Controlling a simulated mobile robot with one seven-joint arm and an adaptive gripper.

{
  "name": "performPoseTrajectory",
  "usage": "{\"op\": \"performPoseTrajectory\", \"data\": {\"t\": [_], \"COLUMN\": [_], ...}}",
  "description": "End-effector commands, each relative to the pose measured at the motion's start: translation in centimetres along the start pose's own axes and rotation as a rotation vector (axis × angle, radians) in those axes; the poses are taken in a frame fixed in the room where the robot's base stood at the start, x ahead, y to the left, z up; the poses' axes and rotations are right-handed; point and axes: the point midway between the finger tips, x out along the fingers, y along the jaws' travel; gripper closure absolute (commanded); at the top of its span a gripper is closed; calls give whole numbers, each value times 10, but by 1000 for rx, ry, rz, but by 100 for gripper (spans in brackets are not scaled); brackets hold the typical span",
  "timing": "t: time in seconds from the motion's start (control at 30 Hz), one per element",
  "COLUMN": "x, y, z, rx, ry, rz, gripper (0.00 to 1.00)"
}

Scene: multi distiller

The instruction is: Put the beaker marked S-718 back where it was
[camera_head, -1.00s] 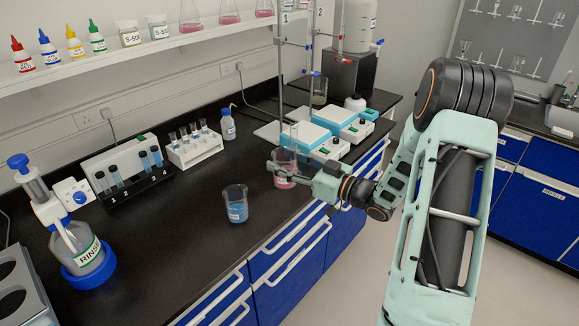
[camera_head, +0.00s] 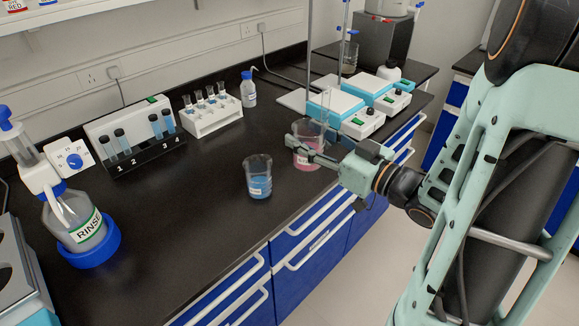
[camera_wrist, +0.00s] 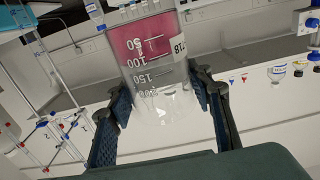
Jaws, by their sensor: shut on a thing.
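The beaker with pink liquid (camera_head: 306,157) is on the right part of the black bench, in front of the hotplates, and looks upright. In the wrist view this beaker (camera_wrist: 150,55) appears inverted, with volume marks and a partly hidden label ending in "718". My gripper (camera_head: 308,153) is shut on its sides, with one finger on each side in the wrist view (camera_wrist: 160,100). I cannot tell whether its base touches the bench. A second beaker with blue liquid (camera_head: 258,181) stands to its left, apart from it; its label is too small to read.
Hotplate stirrers (camera_head: 352,117) with stand rods are close behind the held beaker. A white vial rack (camera_head: 212,117), a black numbered rack (camera_head: 137,158), a small blue-capped bottle (camera_head: 248,92) and a RINSE bottle (camera_head: 82,228) are farther left. The bench front is clear.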

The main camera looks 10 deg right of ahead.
Motion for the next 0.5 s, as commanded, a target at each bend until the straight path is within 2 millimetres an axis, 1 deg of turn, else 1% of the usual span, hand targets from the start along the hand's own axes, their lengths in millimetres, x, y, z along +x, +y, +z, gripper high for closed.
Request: {"op": "performPoseTrajectory", "data": {"t": [0.07,0.17,0.5], "x": [0,10,74], "y": [0,5,48], "z": [2,8,41], "rx": [-1,1,1], "ry": [2,1,3], "rz": [3,1,1], "gripper": [83,83,83]}}
